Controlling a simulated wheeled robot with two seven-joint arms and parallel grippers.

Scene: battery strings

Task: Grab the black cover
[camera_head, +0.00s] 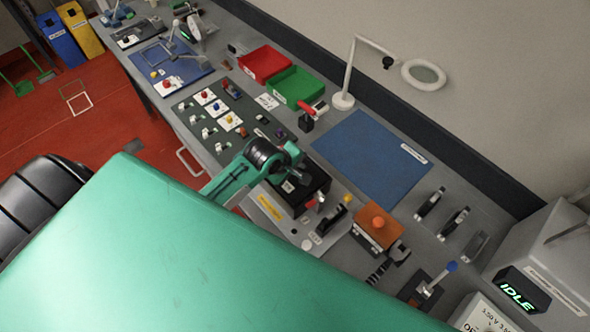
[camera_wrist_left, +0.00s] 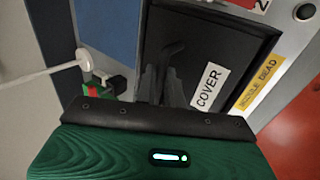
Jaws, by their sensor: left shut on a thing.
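The black cover (camera_head: 312,190) is a dark, flat, boxy piece on the bench, below and around my left gripper in the head view. In the left wrist view the black cover (camera_wrist_left: 215,50) fills the upper middle and carries a white label reading COVER. My left gripper (camera_head: 300,179) is over the cover, its arm coming in from the left. In the wrist view the dark fingers (camera_wrist_left: 168,82) are shut at the cover, on a part of it; the exact contact is hard to see against the black. My right gripper does not show.
A plate with a yellow MODULE DEAD label (camera_wrist_left: 258,84) lies beside the cover. A blue mat (camera_head: 372,158), red bin (camera_head: 264,63), green bin (camera_head: 296,87), white lamp (camera_head: 343,100) and orange-topped block (camera_head: 377,226) are nearby.

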